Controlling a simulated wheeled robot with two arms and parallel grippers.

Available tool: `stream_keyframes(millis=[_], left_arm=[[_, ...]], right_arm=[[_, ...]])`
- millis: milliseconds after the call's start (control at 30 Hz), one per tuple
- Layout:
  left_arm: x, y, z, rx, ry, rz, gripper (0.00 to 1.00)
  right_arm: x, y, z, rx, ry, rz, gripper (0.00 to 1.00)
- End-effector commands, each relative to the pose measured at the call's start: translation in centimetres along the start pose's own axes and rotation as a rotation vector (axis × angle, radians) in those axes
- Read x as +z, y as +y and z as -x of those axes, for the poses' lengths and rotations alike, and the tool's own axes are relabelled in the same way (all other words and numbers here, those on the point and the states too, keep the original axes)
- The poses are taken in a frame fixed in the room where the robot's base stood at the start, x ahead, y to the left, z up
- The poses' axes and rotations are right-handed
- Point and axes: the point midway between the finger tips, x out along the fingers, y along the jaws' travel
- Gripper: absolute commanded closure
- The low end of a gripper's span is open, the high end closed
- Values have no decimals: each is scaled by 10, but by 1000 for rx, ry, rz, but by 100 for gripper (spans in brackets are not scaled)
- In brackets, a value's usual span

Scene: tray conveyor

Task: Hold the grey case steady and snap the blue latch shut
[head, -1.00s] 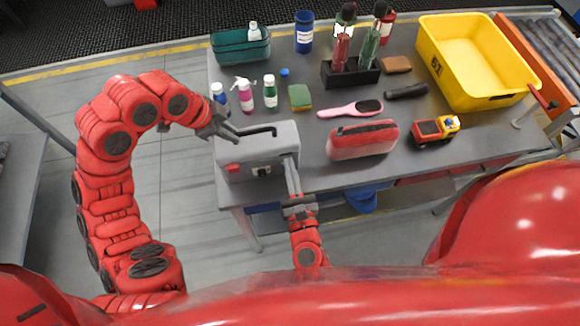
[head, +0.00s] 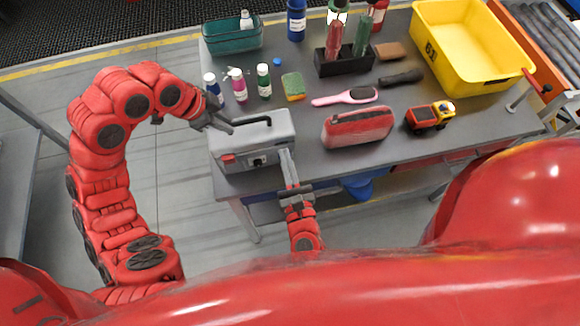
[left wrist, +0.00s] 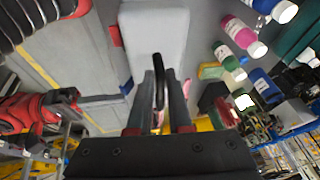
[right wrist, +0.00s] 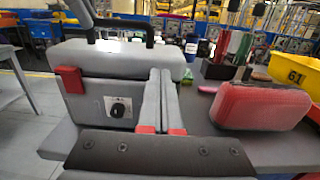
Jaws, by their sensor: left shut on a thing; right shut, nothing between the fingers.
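The grey case (head: 265,130) sits upright on the near left part of the table, with a black handle (head: 258,117) on its lid. A red block (right wrist: 71,80) and a dark round knob on a pale plate (right wrist: 118,108) show on its front. My right gripper (head: 285,155) is shut and empty, close against the case's front right; contact is unclear.
A red pouch (head: 357,127) lies right of the case, then a toy truck (head: 430,117). Behind stand several small bottles (head: 264,80), a sponge (head: 293,86) and a pink brush (head: 345,96). A yellow bin (head: 425,45) fills the far right. The near table edge is close to the case.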

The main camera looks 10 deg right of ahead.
Motion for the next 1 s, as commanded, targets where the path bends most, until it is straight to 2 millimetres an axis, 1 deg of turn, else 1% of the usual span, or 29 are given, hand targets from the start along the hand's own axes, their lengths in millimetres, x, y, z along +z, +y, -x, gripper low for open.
stream_keyframes(millis=[167,233,300,533,1000], left_arm=[[0,0,0,0,1,0,100],[0,0,0,0,1,0,100],[0,0,0,0,1,0,100],[0,0,0,0,1,-1,100],[0,0,0,0,1,0,100]], right_arm=[[-15,2,21,8,3,2,100],[-22,2,32,11,1,4,100],[-13,3,38,8,0,-3,100],[3,2,55,6,-1,-4,100],[26,2,79,7,-1,-7,100]])
